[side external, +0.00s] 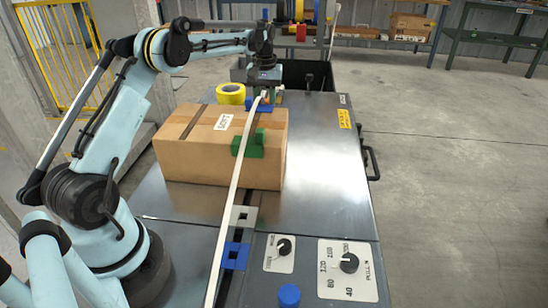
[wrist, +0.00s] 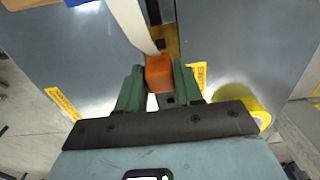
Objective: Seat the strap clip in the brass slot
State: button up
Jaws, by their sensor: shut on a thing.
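The orange strap clip (wrist: 158,74) sits between the two green fingers of my gripper (wrist: 159,86) in the wrist view. My gripper is shut on it. The white strap (wrist: 127,20) runs from the clip; in the side view the strap (side external: 233,185) passes over the carton (side external: 220,162) toward the front. The brass slot plate (wrist: 171,42) lies just beyond the clip in the wrist view, partly covered by strap and clip. I cannot tell whether the clip touches it.
A green corner piece (side external: 248,144) and a blue one (side external: 259,104) sit on the carton edges. A yellow tape roll (side external: 231,94) stands near my gripper. Grey (side external: 243,216) and blue (side external: 235,256) slot plates lie in front. The metal table (side external: 325,165) is clear on the right.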

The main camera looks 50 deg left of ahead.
jog(key=m, duration=0.4)
jog(key=shift+r+m, duration=0.15)
jog(key=shift+m, duration=0.25)
jog(key=m, duration=0.3)
jog(key=shift+r+m, duration=0.1)
jog(key=shift+m, duration=0.2)
jog(key=m, duration=0.5)
jog(key=shift+r, duration=0.15)
jog(key=m, duration=0.4)
jog(key=shift+r+m, duration=0.1)
jog(key=shift+m, duration=0.2)
jog(key=shift+f, duration=2.9)
jog(key=shift+f, duration=0.45)
